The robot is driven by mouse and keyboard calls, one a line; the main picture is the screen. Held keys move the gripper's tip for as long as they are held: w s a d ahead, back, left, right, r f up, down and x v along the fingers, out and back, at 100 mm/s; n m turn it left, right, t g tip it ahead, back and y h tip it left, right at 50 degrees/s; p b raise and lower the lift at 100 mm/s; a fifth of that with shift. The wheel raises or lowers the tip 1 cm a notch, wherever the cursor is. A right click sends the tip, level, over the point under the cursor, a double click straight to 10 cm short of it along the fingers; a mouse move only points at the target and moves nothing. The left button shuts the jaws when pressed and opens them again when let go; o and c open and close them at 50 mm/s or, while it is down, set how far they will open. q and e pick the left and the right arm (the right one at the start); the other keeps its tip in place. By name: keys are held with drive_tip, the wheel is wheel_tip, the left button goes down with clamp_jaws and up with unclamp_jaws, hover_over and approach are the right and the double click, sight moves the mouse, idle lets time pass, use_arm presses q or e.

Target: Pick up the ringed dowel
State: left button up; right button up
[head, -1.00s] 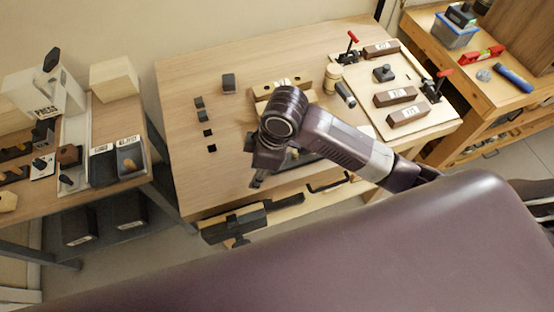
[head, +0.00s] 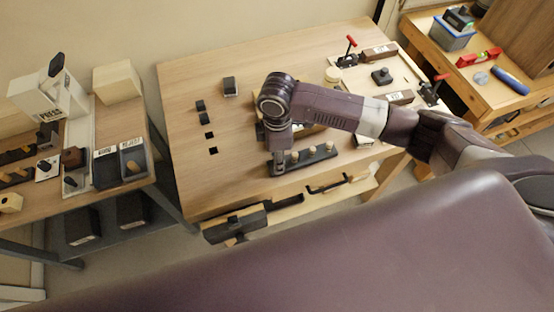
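A dark rack (head: 318,157) lies near the front edge of the bench with several short pale dowels (head: 295,156) standing in a row in it. I cannot make out a ring on any of them at this size. My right gripper (head: 278,168) points down at the left end of this rack, just left of the leftmost visible dowel. Its fingers are small and dark against the rack, so I cannot see whether they are open or hold a dowel. The arm hides part of a wooden block behind it. My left gripper is out of view.
A pale board (head: 408,72) with red-handled clamps and brown labelled blocks lies at the right of the bench. A dark block (head: 230,86) and square holes are at the left. A side table (head: 150,170) holds labelled bins. The bench's left front is clear.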

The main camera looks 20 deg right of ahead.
drive_tip(key=shift+f, duration=0.75)
drive_tip(key=shift+c, duration=0.7)
drive_tip(key=c, duration=0.7)
drive_tip(key=shift+r, duration=0.1)
